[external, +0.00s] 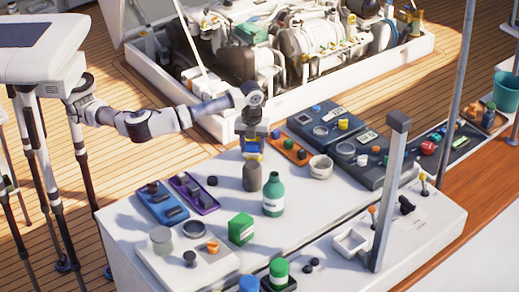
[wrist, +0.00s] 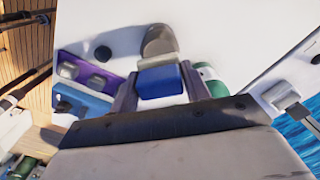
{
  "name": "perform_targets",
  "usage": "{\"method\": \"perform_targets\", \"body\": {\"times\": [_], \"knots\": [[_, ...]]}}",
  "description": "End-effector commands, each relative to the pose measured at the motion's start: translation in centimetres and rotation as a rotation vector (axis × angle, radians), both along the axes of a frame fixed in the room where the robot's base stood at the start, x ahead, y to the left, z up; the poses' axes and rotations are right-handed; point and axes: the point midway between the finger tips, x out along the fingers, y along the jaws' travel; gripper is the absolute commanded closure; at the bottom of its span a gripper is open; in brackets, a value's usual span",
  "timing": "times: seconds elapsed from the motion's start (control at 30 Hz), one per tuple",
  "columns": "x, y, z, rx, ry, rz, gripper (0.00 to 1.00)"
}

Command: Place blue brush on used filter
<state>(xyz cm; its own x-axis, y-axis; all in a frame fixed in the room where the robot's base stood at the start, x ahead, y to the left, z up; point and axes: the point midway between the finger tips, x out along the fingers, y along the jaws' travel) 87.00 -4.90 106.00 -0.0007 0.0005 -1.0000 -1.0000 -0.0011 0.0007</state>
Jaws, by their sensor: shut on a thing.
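My gripper (external: 252,143) is over the white worktop, pointing down. It is shut on the blue brush (external: 253,154), a blue block with a pale edge. In the wrist view the brush (wrist: 160,82) sits between the two fingers. A dark grey cylinder with a rounded top (external: 252,178), which may be the used filter, stands upright just below the brush. In the wrist view this cylinder (wrist: 159,40) shows just beyond the brush's pale edge. Whether brush and cylinder touch, I cannot tell.
A green bottle (external: 273,195) stands close at the cylinder's right. Blue (external: 162,205) and purple (external: 194,192) trays lie to the left, an orange tray (external: 289,151) and a white bowl (external: 321,166) to the right. A grey post (external: 390,195) rises at the right. Bare worktop lies left of the cylinder.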

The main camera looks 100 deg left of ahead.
Motion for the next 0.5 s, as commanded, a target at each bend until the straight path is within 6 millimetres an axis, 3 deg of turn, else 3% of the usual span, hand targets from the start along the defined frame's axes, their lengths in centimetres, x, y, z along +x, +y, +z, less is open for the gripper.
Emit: {"method": "perform_targets", "body": {"times": [0.3,0.5], "knots": [[-0.1,0.1,-3.9,0.001,0.002,0.001,0.77],[0.0,0.0,-4.1,0.000,0.000,0.000,0.77]]}}
